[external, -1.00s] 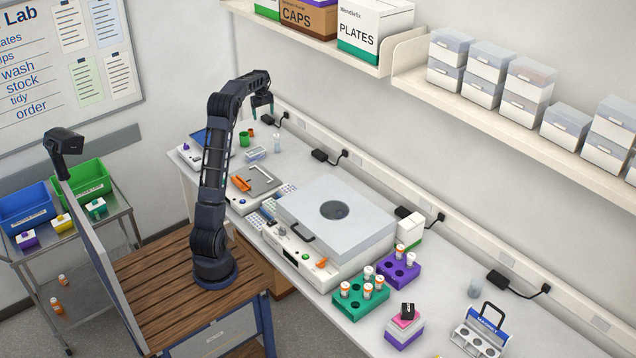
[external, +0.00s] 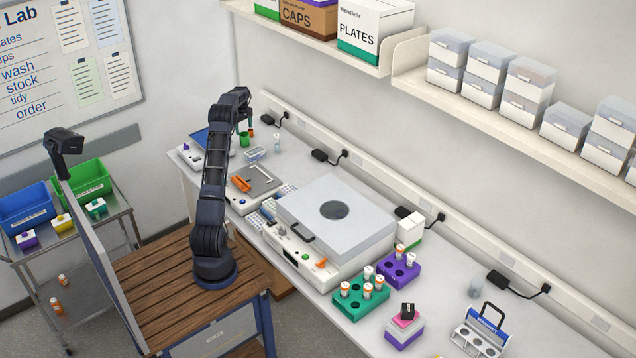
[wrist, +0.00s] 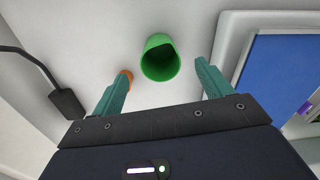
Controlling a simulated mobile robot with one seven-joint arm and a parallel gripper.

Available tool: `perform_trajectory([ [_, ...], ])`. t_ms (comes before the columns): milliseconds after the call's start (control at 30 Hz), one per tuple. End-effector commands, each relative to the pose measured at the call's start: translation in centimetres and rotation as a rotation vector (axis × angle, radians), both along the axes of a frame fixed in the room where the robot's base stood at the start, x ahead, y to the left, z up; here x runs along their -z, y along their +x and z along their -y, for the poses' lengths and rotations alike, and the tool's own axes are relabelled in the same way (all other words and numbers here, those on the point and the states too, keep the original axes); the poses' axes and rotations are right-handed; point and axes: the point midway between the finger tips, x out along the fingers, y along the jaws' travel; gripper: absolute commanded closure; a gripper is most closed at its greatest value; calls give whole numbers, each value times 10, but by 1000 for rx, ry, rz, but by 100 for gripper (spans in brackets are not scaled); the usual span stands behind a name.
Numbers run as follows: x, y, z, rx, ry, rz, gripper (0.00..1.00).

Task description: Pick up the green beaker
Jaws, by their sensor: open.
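The green beaker (external: 244,139) stands on the far left end of the bench. In the wrist view the beaker (wrist: 160,60) shows from above, its open mouth between and just beyond my teal fingertips. My gripper (wrist: 163,72) is open and empty, with a gap on both sides of the beaker. In the external view my gripper (external: 244,121) hangs just above the beaker, and the arm partly hides it.
An orange item (wrist: 127,77) stands close to the left fingertip. A device with a blue screen (wrist: 282,75) is to the right in the wrist view. A black power adapter (wrist: 68,103) lies left.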

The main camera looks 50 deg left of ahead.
Motion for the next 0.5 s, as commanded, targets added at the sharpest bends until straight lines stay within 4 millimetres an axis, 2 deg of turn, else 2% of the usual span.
perform_trajectory([
  [133, 21, -1, 0, 0, -1, -1, 22],
  [367, 35, -1, -2, 0, -1, -1, 22],
  [500, 50, -3, -6, 0, -1, -1, 22],
])
